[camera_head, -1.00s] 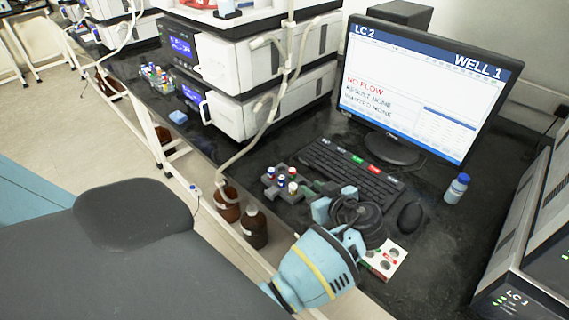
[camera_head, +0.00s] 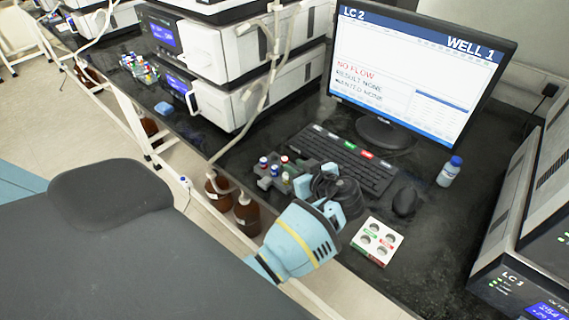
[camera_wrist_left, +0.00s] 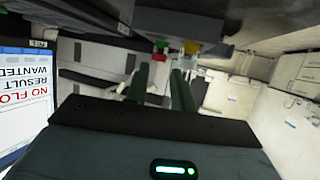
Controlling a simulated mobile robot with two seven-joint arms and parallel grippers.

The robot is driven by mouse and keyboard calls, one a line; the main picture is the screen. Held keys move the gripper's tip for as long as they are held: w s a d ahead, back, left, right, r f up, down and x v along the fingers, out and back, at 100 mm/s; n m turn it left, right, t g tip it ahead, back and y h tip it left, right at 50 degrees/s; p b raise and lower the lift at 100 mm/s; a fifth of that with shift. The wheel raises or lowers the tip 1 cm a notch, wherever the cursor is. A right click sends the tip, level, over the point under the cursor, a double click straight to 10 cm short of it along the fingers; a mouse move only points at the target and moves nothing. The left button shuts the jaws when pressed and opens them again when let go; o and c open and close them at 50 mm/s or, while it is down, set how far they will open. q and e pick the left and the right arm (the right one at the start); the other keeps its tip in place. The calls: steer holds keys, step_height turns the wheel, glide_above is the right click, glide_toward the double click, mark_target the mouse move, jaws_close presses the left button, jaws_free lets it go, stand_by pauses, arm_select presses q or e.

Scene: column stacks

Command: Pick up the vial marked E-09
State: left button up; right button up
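Several small vials with coloured caps stand in a grey rack (camera_head: 264,181) in front of the keyboard. Caps include a red one (camera_head: 284,159) and blue ones. No E-09 marking is readable, so I cannot tell which vial it is. My left gripper (camera_head: 302,172) is at the rack's right side, partly hiding it. In the left wrist view its two fingers (camera_wrist_left: 160,75) are apart with nothing seen between them. My right gripper is not in view.
A white holder (camera_head: 377,242) with several round holes lies right of my left gripper. Around are a keyboard (camera_head: 340,165), mouse (camera_head: 405,201), monitor (camera_head: 415,75) and blue-capped bottle (camera_head: 449,172). Brown bottles (camera_head: 247,214) stand below the bench's front edge. Another vial rack (camera_head: 138,68) is farther back.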

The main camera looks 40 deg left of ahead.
mark_target(286, 161)
arm_select(q)
steer(key=shift+w+a, duration=0.2)
steer(key=shift+a, duration=0.25)
steer(key=x, duration=0.4)
steer(key=shift+f+p, duration=0.1)
steer(key=shift+p, duration=0.2)
steer(key=shift+f, duration=0.1)
steer(key=c, duration=0.4)
steer(key=shift+c, duration=0.2)
